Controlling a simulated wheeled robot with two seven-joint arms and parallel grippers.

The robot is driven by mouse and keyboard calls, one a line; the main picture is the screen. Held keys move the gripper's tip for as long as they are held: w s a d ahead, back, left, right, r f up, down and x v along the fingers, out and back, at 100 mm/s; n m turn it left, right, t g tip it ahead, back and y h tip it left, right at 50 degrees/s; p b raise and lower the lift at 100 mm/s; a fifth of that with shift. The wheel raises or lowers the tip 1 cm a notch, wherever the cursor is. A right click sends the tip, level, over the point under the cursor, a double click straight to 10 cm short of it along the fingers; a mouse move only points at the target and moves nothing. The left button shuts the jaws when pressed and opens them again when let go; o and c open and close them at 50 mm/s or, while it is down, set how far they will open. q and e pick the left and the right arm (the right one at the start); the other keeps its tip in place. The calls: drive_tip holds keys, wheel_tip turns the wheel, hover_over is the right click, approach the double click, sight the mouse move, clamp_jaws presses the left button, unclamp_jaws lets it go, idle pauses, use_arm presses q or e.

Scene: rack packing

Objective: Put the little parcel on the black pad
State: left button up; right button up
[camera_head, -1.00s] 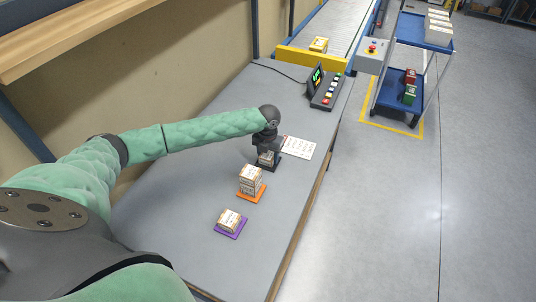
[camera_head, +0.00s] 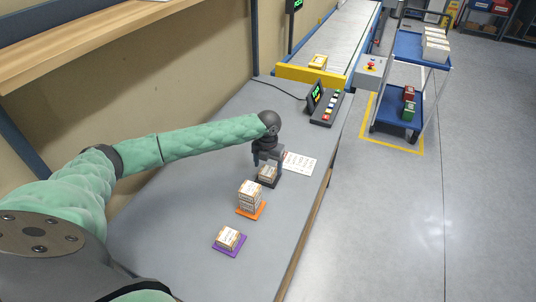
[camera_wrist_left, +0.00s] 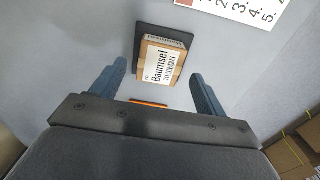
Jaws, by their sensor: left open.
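A small cardboard parcel with a white label (camera_wrist_left: 160,64) rests on the black pad (camera_wrist_left: 185,38). In the head view the parcel (camera_head: 267,173) and the pad (camera_head: 272,183) lie at the far end of the row of pads. My left gripper (camera_head: 265,160) is just above the parcel. In the left wrist view its two blue-grey fingers (camera_wrist_left: 159,82) are spread apart, with clear gaps to the parcel on both sides. My right gripper is not in view.
An orange pad (camera_head: 262,211) holds a parcel stack (camera_head: 250,196). A purple pad (camera_head: 241,249) holds a flat parcel (camera_head: 229,238). A printed sheet (camera_head: 299,163) lies beyond the black pad. A control box (camera_head: 326,107) stands at the table's far end.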

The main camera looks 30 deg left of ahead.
sight(268, 171)
use_arm(q)
wheel_tip(268, 171, up, 8)
drive_tip(key=b, duration=0.2)
drive_tip(key=shift+b, duration=0.4)
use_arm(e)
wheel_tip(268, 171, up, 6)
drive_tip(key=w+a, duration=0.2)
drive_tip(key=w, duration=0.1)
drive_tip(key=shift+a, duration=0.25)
